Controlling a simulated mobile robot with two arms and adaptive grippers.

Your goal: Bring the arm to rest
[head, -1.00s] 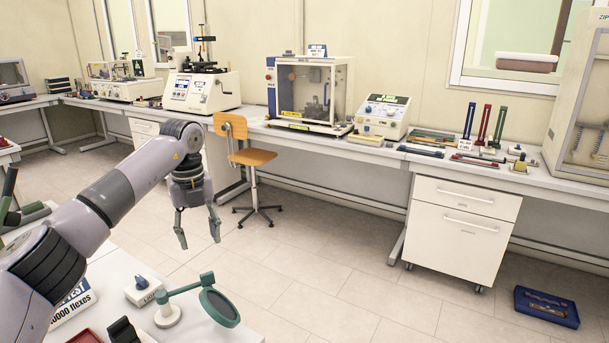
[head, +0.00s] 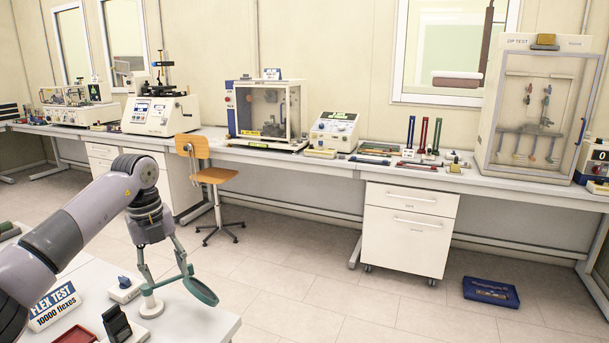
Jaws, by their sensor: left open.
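My left arm comes in from the left, and its gripper (head: 164,272) points down with its fingers apart. It is empty as far as I can see. In the picture the fingers overlap the green ring-shaped magnifier (head: 203,292) on a white round base, which stands on the near table (head: 190,325). I cannot tell whether they touch it. My right gripper is not in view.
The near table also holds a flex test sign (head: 55,306), a small white box with a blue knob (head: 125,290) and a black holder (head: 117,324). An orange chair (head: 210,176) and a drawer cabinet (head: 408,228) stand beyond. A blue tray (head: 490,292) lies on the open floor.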

